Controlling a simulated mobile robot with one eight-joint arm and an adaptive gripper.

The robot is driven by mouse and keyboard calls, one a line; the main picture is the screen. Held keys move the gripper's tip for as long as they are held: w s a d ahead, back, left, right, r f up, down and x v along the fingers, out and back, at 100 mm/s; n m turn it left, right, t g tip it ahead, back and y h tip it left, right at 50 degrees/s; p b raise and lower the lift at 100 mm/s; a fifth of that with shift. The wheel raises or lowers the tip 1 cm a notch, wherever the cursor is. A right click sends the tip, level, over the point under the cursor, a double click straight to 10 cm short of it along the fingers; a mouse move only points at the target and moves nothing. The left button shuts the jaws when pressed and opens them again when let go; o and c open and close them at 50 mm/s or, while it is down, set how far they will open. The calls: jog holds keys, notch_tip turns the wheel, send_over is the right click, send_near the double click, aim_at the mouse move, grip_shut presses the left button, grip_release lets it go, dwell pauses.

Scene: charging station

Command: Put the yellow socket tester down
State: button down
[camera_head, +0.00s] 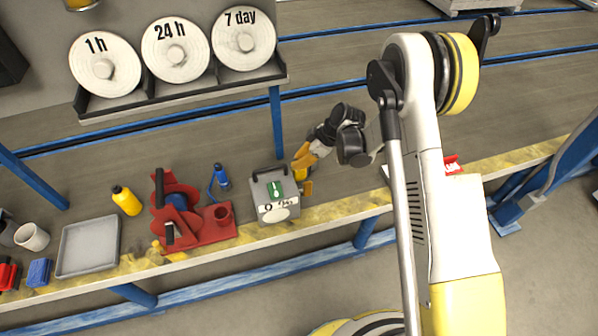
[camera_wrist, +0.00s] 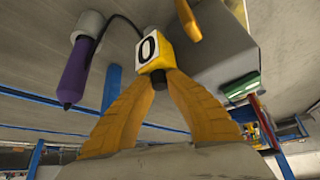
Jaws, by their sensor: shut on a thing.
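The yellow socket tester (camera_wrist: 163,52) has a white face marked 0 and a black end. In the wrist view it sits between the tips of my gripper (camera_wrist: 158,82), whose orange fingers close on it. In the head view my gripper (camera_head: 301,166) is at the bench, just right of a grey box with a handle (camera_head: 272,207), and the tester (camera_head: 299,173) shows small at its tips. Whether the tester touches the bench top is not clear.
The bench (camera_head: 345,200) has a bare stretch right of the grey box. An orange item (camera_head: 306,188) lies close beside that box.

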aim_at(299, 177)
notch_tip(299, 177, down, 4)
jog(key=shift+f+b, duration=0.25)
jog(key=shift+b, duration=0.55)
jog(key=shift+r, duration=0.15)
jog(key=c, duration=1.8)
grip_release()
